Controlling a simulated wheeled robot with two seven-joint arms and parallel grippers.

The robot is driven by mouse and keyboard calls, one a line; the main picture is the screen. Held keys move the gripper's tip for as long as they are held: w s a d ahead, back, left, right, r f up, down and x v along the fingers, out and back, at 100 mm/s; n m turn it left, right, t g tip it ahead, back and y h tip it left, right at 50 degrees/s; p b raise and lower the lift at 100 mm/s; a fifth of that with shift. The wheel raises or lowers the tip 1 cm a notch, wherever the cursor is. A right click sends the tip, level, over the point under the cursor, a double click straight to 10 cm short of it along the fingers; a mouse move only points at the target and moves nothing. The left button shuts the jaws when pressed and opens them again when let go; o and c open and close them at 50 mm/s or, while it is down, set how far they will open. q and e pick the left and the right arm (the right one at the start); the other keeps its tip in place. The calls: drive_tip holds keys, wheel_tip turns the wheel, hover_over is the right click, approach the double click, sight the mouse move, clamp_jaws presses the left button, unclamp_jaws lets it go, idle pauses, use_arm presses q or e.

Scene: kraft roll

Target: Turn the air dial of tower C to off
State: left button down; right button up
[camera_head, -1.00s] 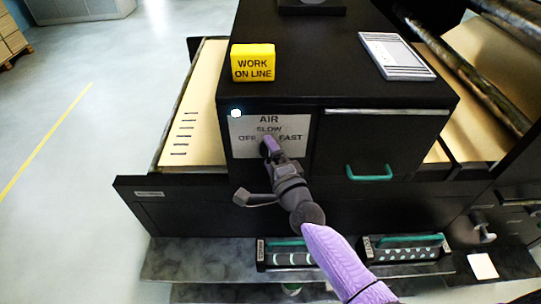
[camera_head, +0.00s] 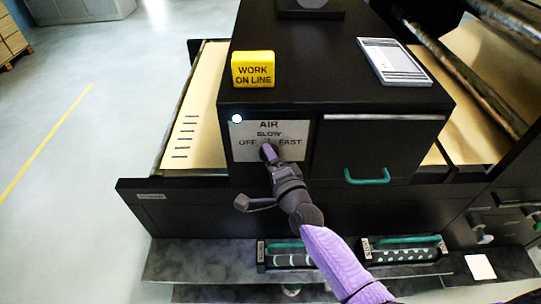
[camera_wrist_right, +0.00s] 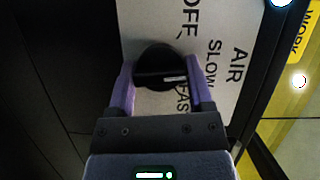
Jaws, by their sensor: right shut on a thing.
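The air dial (camera_wrist_right: 150,55) is a round black knob on a white plate (camera_head: 240,150) marked AIR, OFF, SLOW and FAST, on the front of a black cabinet. My right gripper (camera_wrist_right: 162,78) is shut on the dial, with a purple finger on each side of it. A short white mark on the dial points toward the SLOW side in the right wrist view. In the head view my right gripper (camera_head: 268,153) hides most of the dial. No tower letter is legible here. My left gripper is not in view.
A yellow WORK ON LINE block (camera_head: 253,70) and a pale tablet-like panel (camera_head: 395,62) lie on the cabinet top. A small white lamp (camera_head: 236,118) is at the plate's upper left corner. A green-handled drawer (camera_head: 365,150) is to the right.

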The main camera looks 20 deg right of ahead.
drive_tip(key=n+g+p, duration=0.1)
drive_tip(key=n+p, duration=0.1)
drive_tip(key=p, duration=0.1)
drive_tip(key=n+g+h+p, duration=0.1)
drive_tip(key=n+p, duration=0.1)
drive_tip(key=p, duration=0.1)
drive_tip(key=shift+a+r, duration=0.1)
drive_tip(key=shift+r, duration=0.25)
drive_tip(key=shift+f+n+g+h+p, duration=0.1)
drive_tip(key=shift+n+g+h+p, duration=0.3)
drive_tip(key=shift+n+p, duration=0.7)
drive_tip(key=shift+f+n+g+h+p, duration=0.1)
drive_tip(key=shift+n+g+h+p, duration=0.3)
drive_tip(key=shift+n+p, duration=0.55)
drive_tip(key=shift+f, duration=0.1)
drive_tip(key=o, duration=1.3)
drive_tip(key=shift+c, duration=0.2)
